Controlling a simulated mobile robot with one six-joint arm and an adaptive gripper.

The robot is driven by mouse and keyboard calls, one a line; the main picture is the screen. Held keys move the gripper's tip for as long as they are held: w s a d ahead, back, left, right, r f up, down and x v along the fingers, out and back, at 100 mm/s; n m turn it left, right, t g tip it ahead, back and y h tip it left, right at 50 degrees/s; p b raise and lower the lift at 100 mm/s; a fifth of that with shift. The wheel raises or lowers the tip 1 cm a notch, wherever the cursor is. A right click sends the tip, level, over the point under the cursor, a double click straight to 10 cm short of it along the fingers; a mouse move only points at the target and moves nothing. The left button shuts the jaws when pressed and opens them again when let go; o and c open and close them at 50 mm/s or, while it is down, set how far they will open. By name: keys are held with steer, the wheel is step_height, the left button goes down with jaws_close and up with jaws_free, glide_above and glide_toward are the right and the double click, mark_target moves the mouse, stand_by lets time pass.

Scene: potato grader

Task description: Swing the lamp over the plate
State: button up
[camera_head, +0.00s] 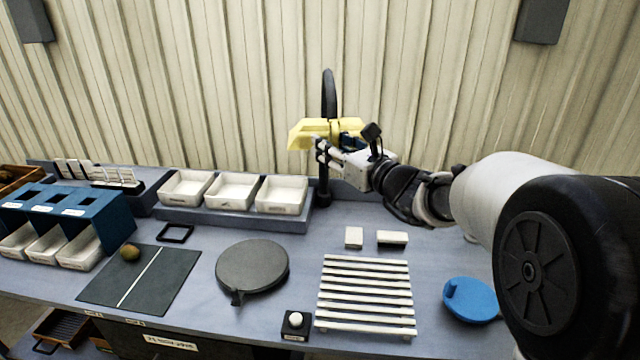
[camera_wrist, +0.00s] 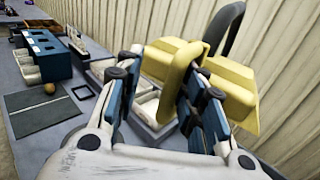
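The lamp has a yellow head (camera_head: 312,130) on a black curved arm (camera_head: 329,92) and stands at the back of the bench, behind and right of the round plate. The dark grey round plate (camera_head: 252,266) lies flat in the middle of the bench with a small tab at its front. My gripper (camera_head: 322,152) is at the lamp head. In the wrist view the fingers of my gripper (camera_wrist: 155,90) are apart, and a yellow bar of the lamp head (camera_wrist: 178,75) shows between them, close to the right finger. Whether it touches that finger is unclear.
White bins (camera_head: 231,191) stand in a row left of the lamp post. A dark mat (camera_head: 140,278) with a potato (camera_head: 130,253) lies left of the plate. A white slatted rack (camera_head: 366,295) and a blue round piece (camera_head: 470,300) lie to the right.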

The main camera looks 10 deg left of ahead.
steer(key=s+d+b, duration=0.1)
steer(key=s+b, duration=0.6)
steer(key=s, duration=1.2)
steer(key=shift+d, duration=0.15)
stand_by(0.7)
steer(key=shift+w+r, duration=0.1)
steer(key=shift+c, duration=0.2)
